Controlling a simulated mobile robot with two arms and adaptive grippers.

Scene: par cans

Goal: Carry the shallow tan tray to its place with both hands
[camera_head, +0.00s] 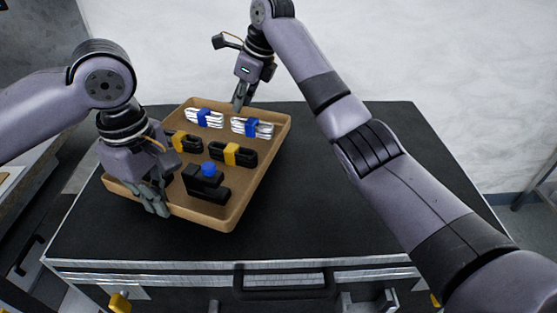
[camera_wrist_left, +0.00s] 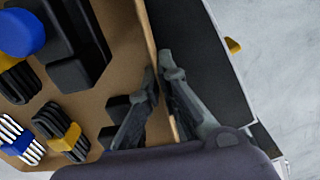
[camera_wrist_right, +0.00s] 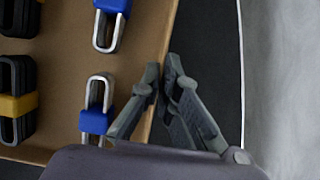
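The shallow tan tray (camera_head: 262,165) is over the black top of a case in the head view; I cannot tell whether it rests on it or hangs just above. It holds two white cable bundles with blue straps (camera_head: 204,117), two black bundles with yellow straps (camera_head: 233,153) and a black clamp with a blue knob (camera_head: 207,182). My left gripper (camera_head: 155,207) is shut on the tray's near left wall, one finger each side, as in the left wrist view (camera_wrist_left: 160,78). My right gripper (camera_head: 239,103) is shut on the far wall, also in the right wrist view (camera_wrist_right: 162,75).
The black case top (camera_head: 345,200) has free room right of the tray. Its front has a metal edge and handle (camera_head: 285,284). A grey bench (camera_head: 40,190) stands at the left. A pale wall or floor (camera_head: 440,60) lies behind. My right arm crosses the right side.

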